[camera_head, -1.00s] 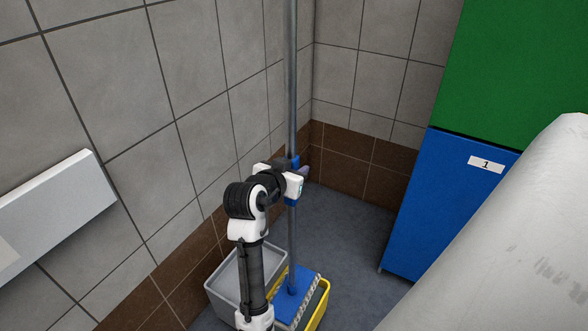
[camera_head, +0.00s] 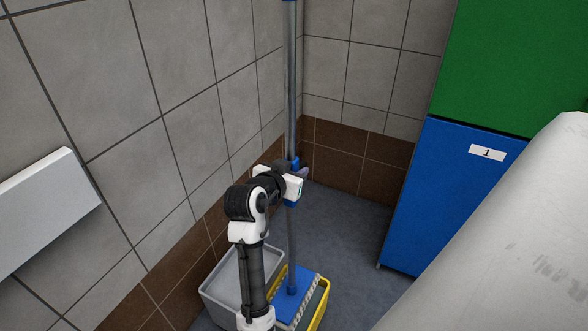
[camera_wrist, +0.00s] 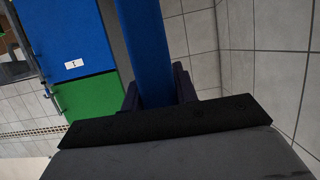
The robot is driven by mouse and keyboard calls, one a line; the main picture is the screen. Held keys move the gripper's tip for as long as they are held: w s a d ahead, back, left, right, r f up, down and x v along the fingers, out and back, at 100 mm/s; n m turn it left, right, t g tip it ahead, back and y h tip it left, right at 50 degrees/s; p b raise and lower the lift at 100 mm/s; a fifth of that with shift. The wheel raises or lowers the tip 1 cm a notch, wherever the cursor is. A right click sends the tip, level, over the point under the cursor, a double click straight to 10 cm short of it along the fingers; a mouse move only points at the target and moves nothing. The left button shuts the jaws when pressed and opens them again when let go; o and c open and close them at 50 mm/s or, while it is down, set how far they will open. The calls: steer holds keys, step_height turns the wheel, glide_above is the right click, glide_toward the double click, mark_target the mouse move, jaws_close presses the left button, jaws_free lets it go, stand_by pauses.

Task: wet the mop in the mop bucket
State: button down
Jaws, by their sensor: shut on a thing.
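The mop stands nearly upright, with a long grey pole (camera_head: 291,80) and a flat blue head (camera_head: 297,281). The head is at the yellow part of the mop bucket (camera_head: 322,307); I cannot tell whether it rests on it or hangs just above. The bucket's grey part (camera_head: 212,292) is left of it, partly hidden by my arm. My gripper (camera_head: 294,180) is shut on the pole at its blue sleeve, well above the head. In the wrist view the blue sleeve (camera_wrist: 150,45) runs between the dark fingers of my gripper (camera_wrist: 158,88).
Tiled walls (camera_head: 180,70) meet in a corner close behind and left of the mop. A blue locker (camera_head: 440,200) with a green one above stands at the right. A white panel (camera_head: 45,210) is on the left wall. Grey floor (camera_head: 345,225) is clear between bucket and locker.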

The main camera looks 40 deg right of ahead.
mark_target(294, 161)
step_height(294, 161, down, 10)
steer(key=b, duration=0.6)
steer(key=shift+r, duration=0.15)
steer(key=shift+f+b, duration=0.4)
steer(key=shift+f, duration=0.3)
stand_by(1.3)
steer(key=shift+r, duration=0.1)
step_height(294, 161, up, 14)
steer(key=p, duration=1.2)
